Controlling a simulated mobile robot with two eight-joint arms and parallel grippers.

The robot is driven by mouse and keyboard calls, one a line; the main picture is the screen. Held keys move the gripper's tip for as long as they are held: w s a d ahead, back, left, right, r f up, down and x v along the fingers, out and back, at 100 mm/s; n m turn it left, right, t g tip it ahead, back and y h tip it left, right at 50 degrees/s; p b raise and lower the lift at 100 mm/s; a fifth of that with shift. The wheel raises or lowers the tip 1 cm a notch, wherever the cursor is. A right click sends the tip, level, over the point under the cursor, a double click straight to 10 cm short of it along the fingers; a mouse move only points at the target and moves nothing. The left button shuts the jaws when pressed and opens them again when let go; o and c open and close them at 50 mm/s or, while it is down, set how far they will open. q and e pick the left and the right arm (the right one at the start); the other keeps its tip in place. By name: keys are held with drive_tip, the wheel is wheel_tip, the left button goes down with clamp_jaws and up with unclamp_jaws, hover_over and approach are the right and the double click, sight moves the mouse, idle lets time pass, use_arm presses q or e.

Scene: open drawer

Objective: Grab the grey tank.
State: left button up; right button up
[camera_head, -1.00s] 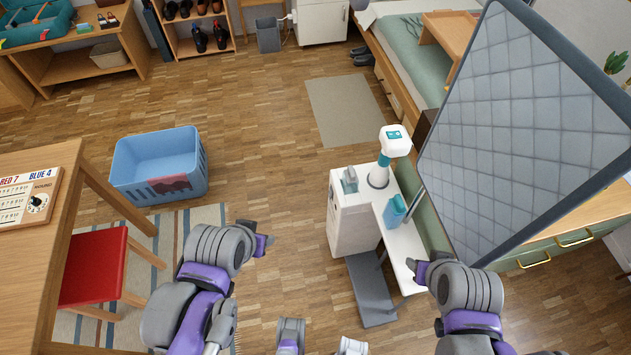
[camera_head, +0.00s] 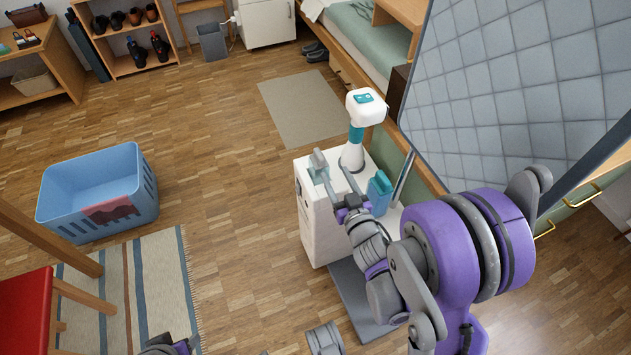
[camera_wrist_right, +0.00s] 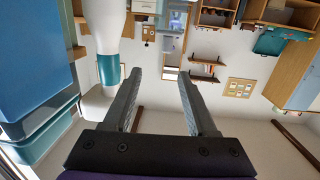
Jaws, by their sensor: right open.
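The small grey tank (camera_head: 318,161) stands on top of the white cabinet (camera_head: 318,222), near its left edge in the head view. My right gripper (camera_head: 335,176) is open and empty above the cabinet top, with its fingers pointing toward the tank. The fingers overlap the tank's lower part in the head view, and I cannot tell whether they touch it. In the right wrist view the open gripper (camera_wrist_right: 160,72) has nothing clear between its fingers, and I cannot make out the grey tank there. My left gripper (camera_head: 182,346) is only partly in view at the bottom edge.
A blue tank (camera_head: 380,192) is right of my right gripper. A large quilted panel (camera_head: 515,90) rises at the right. A blue basket (camera_head: 95,190) lies on the floor at left.

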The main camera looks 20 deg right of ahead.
sight(323, 161)
drive_tip(key=shift+n+t+y, duration=0.4)
drive_tip(key=shift+t+y, duration=0.1)
drive_tip(key=shift+t, duration=0.1)
drive_tip(key=w, duration=0.1)
drive_tip(key=w+f, duration=0.1)
drive_tip(key=w, duration=0.1)
drive_tip(key=w+f+b, duration=0.1)
drive_tip(key=w, duration=0.1)
drive_tip(key=shift+w+a+f, duration=0.15)
drive_tip(key=shift+w+f, duration=0.05)
drive_tip(key=w, duration=0.5)
drive_tip(key=shift+w+d+r+b, duration=0.15)
drive_tip(key=shift+w+d+b, duration=0.1)
drive_tip(key=shift+w+b, duration=0.05)
use_arm(q)
wheel_tip(323, 161, down, 3)
drive_tip(key=shift+w+r, duration=0.15)
use_arm(e)
clamp_jaws()
